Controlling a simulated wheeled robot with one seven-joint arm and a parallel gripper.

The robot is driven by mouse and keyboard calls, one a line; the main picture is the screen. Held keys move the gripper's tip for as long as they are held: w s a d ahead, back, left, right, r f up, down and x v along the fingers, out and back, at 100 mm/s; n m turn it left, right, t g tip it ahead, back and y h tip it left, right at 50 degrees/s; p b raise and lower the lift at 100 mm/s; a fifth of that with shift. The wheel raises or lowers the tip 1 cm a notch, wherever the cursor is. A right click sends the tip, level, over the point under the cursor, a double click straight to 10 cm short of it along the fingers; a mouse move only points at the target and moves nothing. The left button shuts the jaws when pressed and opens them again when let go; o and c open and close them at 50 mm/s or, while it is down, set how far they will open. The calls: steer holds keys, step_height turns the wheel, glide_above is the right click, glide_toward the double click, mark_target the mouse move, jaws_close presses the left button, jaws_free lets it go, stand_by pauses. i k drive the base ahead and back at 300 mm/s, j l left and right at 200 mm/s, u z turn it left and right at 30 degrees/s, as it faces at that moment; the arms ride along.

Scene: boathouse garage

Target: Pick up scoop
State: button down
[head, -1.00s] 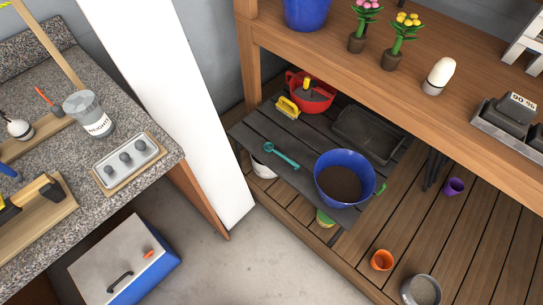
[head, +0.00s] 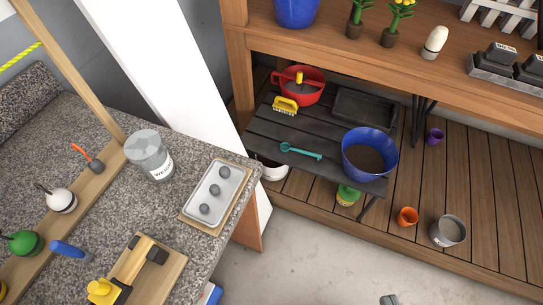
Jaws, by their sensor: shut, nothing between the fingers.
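The teal scoop (head: 301,151) lies flat on a dark slatted stand (head: 263,133) on the lower deck of the wooden bench. Its round end is at the left and its handle points right, toward a blue pot of soil (head: 369,156). Nothing covers the scoop, and it is apart from the pot. I cannot make out my gripper in this view, and nothing is touching the scoop.
A yellow brush (head: 286,105), a red bowl (head: 309,91) and a black tray (head: 364,108) share the stand. The bench's upper shelf (head: 350,52) overhangs its back. A granite counter (head: 95,125) and white panel (head: 172,75) stand left. Open floor (head: 300,255) lies in front.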

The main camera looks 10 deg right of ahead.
mark_target(284, 147)
steer(key=i+l+u, duration=0.8)
steer(key=i+l, duration=0.1)
steer(key=l, duration=0.1)
